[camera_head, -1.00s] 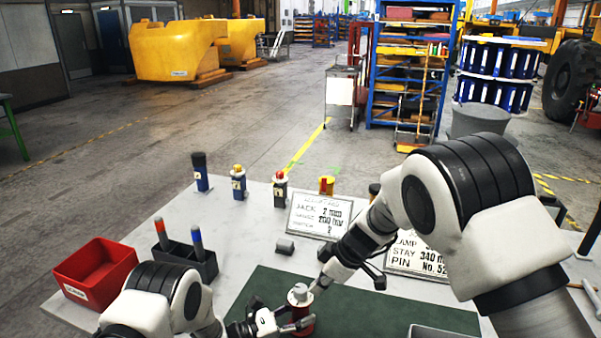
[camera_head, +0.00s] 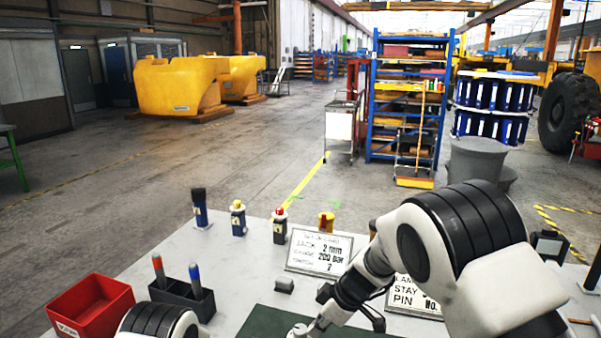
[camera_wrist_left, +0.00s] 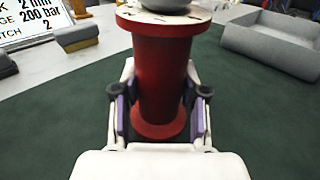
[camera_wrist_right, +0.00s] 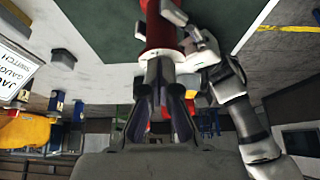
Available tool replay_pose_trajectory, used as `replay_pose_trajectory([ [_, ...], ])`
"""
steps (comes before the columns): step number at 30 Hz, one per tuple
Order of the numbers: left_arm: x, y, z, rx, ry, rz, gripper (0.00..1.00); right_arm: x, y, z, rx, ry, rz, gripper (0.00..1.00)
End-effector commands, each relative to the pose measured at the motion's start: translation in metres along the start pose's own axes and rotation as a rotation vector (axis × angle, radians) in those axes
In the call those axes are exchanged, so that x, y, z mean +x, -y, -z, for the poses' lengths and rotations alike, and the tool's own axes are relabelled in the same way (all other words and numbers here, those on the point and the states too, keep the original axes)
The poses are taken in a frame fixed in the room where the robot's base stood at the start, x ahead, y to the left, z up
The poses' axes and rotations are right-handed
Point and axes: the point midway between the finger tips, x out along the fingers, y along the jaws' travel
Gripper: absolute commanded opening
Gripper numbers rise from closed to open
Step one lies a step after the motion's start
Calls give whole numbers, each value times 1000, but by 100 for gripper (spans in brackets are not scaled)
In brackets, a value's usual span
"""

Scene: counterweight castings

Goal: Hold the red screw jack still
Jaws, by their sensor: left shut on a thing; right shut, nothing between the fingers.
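The red screw jack (camera_wrist_left: 158,70) stands upright on the green mat in the left wrist view, with a pale marked flange and a grey rounded head on top. My left gripper (camera_wrist_left: 158,105) is shut around its red body, one finger on each side. In the right wrist view the red body (camera_wrist_right: 160,28) shows at the top, with the left gripper beside it. My right gripper (camera_wrist_right: 160,95) is shut and empty close to the jack's head end; I cannot tell whether it touches. The head view cuts off the jack and left gripper below its lower edge.
The green mat (camera_head: 268,325) lies on the grey table. A red bin (camera_head: 88,305) and a dark holder (camera_head: 182,294) with two markers stand at the left. Several small bottle-like jacks, a sign (camera_head: 318,252) and a grey block (camera_head: 284,285) lie behind.

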Motion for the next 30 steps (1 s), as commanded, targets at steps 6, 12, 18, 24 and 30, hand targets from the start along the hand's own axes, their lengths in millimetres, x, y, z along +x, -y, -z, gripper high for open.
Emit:
replay_pose_trajectory([
  [6,1,1,0,3,-1,4,0,0,2,1,-1,-1,0,0],
  [12,1,1,0,3,-1,4,0,0,4,0,-1,-1,1,0],
  [18,1,1,0,3,-1,4,0,-3,4,-6,0,-1,1,0],
  [24,1,1,0,2,0,3,0,-18,3,2,-3,-3,-2,0],
  [30,1,1,0,2,0,3,0,-44,3,16,-3,-2,-2,0],
])
